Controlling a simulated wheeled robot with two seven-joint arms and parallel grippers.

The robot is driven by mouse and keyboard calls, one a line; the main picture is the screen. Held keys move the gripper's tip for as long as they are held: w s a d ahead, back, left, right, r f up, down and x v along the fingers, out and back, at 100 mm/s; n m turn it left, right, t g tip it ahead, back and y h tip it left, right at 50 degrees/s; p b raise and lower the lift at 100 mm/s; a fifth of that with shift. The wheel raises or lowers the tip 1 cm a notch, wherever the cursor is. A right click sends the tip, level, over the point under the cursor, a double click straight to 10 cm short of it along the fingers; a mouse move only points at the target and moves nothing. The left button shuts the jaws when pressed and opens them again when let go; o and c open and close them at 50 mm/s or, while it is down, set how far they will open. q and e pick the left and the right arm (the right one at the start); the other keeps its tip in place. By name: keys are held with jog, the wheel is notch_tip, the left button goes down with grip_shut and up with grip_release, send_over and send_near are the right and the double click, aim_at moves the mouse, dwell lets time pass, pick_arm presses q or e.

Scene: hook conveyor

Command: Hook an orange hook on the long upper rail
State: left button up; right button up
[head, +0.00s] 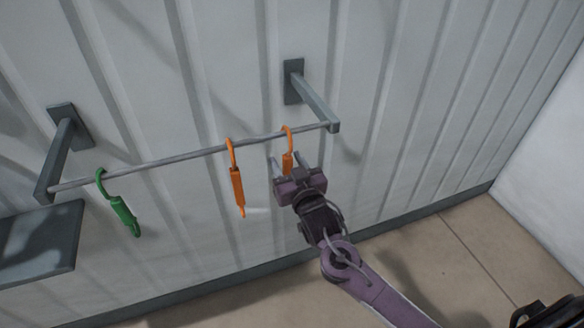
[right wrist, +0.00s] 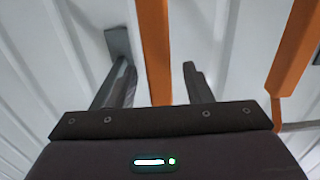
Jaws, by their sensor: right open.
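A long grey rail (head: 190,157) runs between two wall brackets in the head view. An orange hook (head: 287,161) hangs near its right end, with its curved top over the rail. A second orange hook (head: 237,185) hangs near the middle, and a green hook (head: 122,212) hangs near the left end. My right gripper (head: 286,163) is open at the right orange hook. In the right wrist view, this hook (right wrist: 154,50) shows between the two fingers, with gaps on both sides; its lower end is hidden by the gripper. My left gripper is not in view.
The right bracket (head: 315,104) stands out from the corrugated wall close to my right gripper. A left bracket (head: 61,155) holds the other end. A dark grey panel (head: 40,245) is at the lower left.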

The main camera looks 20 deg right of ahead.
jog(key=shift+w, duration=0.1)
grip_shut()
jog(key=c, duration=0.8)
grip_release()
grip_shut()
